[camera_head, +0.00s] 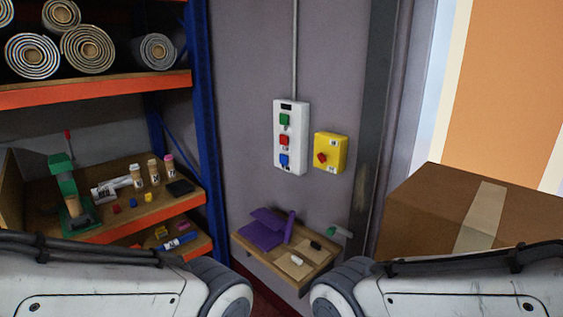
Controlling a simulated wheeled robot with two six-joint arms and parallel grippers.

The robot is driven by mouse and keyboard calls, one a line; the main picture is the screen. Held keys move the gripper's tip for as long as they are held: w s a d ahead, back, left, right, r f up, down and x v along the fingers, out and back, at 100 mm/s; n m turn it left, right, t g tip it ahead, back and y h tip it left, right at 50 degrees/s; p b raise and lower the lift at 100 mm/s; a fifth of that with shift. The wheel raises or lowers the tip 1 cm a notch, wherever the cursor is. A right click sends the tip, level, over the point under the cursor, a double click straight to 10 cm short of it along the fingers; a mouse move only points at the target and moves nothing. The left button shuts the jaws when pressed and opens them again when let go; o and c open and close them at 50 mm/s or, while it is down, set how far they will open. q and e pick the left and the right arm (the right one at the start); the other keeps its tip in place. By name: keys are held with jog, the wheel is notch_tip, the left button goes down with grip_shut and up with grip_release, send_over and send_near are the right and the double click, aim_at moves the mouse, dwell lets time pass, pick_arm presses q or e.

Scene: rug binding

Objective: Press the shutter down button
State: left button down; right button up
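A white control box (291,137) is fixed to the grey wall near the middle of the view. It carries three buttons in a column: a green button (285,120) at the top, a red button (284,140) in the middle and a blue button (284,160) at the bottom. Small dark marks by the buttons are too small to read. Nothing touches the box. My two arms show at the bottom left and bottom right, below and well apart from the box. Neither gripper is in view.
A yellow box (330,152) with a red knob is right of the control box. Below, a small wooden shelf (302,277) holds purple cloth and small items. A cardboard box (417,216) stands right. Racking (98,90) with rolled rugs and tools fills the left.

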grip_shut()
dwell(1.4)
